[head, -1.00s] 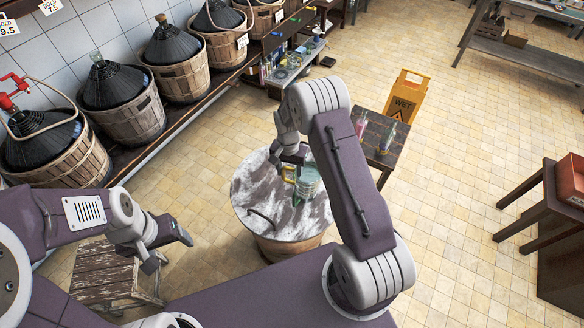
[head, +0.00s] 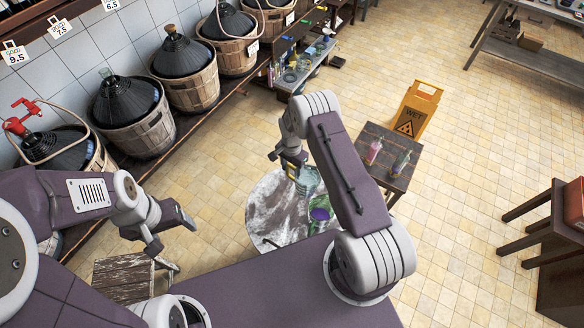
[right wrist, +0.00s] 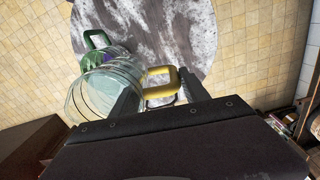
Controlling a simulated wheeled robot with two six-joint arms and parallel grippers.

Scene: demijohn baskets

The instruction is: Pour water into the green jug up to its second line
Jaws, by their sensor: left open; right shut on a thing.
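My right gripper (head: 290,162) is shut on the yellow handle (right wrist: 160,75) of a clear ribbed jug (right wrist: 92,98). The clear jug also shows in the head view (head: 309,181), held over the far right part of the round barrel top; pale liquid seems to be in it. The green jug (head: 312,222) stands on the barrel top, partly hidden by my right arm. Its green handle (right wrist: 97,38) shows past the clear jug in the right wrist view. Its lines and level cannot be made out. My left gripper (head: 172,236) is open and empty, away from both jugs.
The marbled barrel top (head: 270,215) is mostly bare at left. A purple round thing (head: 320,214) is by the green jug. A small dark table (head: 388,160) with bottles and a yellow wet-floor sign (head: 415,112) stand beyond. Basketed demijohns (head: 133,112) line the left wall.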

